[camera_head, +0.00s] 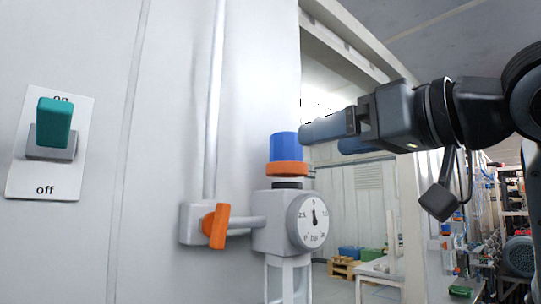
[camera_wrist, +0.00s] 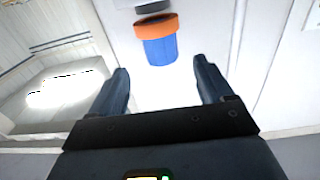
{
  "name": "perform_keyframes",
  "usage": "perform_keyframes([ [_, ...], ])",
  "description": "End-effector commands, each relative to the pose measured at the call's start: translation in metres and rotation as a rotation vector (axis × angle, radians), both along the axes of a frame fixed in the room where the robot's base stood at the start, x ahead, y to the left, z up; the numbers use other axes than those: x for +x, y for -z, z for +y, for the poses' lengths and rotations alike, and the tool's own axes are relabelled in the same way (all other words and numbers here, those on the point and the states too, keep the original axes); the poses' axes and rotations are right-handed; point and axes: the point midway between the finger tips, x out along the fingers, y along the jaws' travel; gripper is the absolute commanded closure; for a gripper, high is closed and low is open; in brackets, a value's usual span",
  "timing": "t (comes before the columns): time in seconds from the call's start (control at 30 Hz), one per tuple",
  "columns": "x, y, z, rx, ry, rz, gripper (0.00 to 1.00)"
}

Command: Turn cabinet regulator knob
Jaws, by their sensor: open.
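The regulator (camera_head: 273,223) is mounted on the pale cabinet wall, with a blue knob (camera_head: 284,146) on top of an orange ring (camera_head: 287,169). A round white gauge (camera_head: 314,222) with a dark needle sits on its right side. My gripper (camera_head: 318,138) comes in from the right at the knob's height, its near finger close to the knob's right side; I cannot tell whether they touch. In the wrist view the blue knob (camera_wrist: 160,51) appears upside down, beyond and between the tips of the two spread fingers (camera_wrist: 162,76). Nothing is between the fingers at their base.
An orange valve handle (camera_head: 216,226) sits on the pipe left of the regulator. A teal switch (camera_head: 53,122) on an on/off plate is at far left. A vertical pipe (camera_head: 214,100) runs up the wall. An opening at right shows pallets (camera_head: 343,267) and shelves farther back.

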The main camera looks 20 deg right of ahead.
Motion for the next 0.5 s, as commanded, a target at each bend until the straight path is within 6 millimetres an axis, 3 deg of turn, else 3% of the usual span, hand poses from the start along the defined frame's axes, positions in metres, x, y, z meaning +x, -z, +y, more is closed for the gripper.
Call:
perform_keyframes([
  [0.17,0.006,-0.002,0.003,-0.011,0.004,0.005,0.2],
  [0.5,0.054,-0.002,0.017,-0.009,0.004,0.006,0.2],
])
